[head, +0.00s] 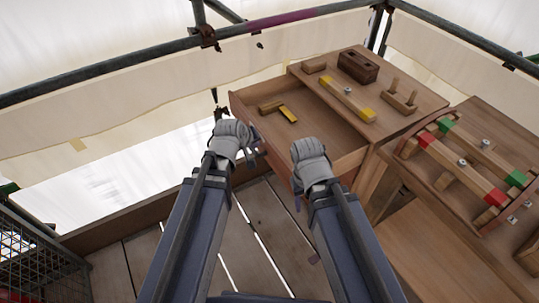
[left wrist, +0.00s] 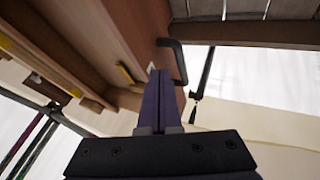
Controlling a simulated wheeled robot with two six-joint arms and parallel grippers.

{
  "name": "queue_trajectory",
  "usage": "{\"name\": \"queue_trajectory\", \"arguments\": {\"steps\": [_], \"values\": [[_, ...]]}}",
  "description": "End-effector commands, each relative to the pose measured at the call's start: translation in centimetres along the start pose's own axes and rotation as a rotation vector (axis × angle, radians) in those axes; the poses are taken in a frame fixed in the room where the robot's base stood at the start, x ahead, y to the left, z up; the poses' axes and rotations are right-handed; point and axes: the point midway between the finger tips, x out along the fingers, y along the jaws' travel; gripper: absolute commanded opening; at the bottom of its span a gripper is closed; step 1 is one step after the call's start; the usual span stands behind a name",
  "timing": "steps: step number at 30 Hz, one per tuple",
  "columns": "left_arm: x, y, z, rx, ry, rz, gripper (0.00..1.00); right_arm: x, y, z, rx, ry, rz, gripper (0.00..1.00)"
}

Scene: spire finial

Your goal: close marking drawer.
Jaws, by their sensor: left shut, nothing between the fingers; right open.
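The wooden drawer (head: 317,128) stands pulled out from the bench at the upper middle of the head view. A wooden piece with a yellow end (head: 287,113) lies inside it. My left gripper (head: 253,150) is at the drawer's front, shut and empty. In the left wrist view its dark fingers (left wrist: 158,98) point at the drawer front, close beside a black bar handle (left wrist: 181,62). I cannot tell whether they touch. My right gripper (head: 299,203) is open below the drawer's near side; its fingers are mostly hidden behind the wrist.
The bench top (head: 398,83) carries a yellow-ended bar (head: 348,98), a dark wooden block (head: 358,66) and a pegged block (head: 400,97). A second bench at right holds red-and-green-ended bars (head: 468,165). A wire crate (head: 40,255) stands lower left. Scaffold pipes run behind.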

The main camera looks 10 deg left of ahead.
Motion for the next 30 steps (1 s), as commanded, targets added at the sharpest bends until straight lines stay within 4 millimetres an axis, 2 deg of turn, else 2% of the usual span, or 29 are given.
{"name": "queue_trajectory", "arguments": {"steps": [11, 17, 24, 30], "values": [[1.0, -0.1, -0.3, -0.016, 0.011, 0.008, 0.0, 0.9, -0.1, -0.1, 0.0, 0.0, 0.0, 0.5], [3.4, -0.1, -0.3, -0.015, 0.01, 0.007, 0.0, 2.8, -0.3, -0.2, 0.0, 0.0, 0.0, 0.5], [7.3, -0.1, -0.3, -0.014, 0.01, 0.007, 0.0, 5.9, -0.6, -0.4, -0.001, 0.0, 0.0, 0.5], [9.7, 0.0, -0.3, -0.015, 0.01, 0.007, 0.0, 7.8, -0.8, -0.5, -0.001, 0.0, 0.0, 0.5]]}}
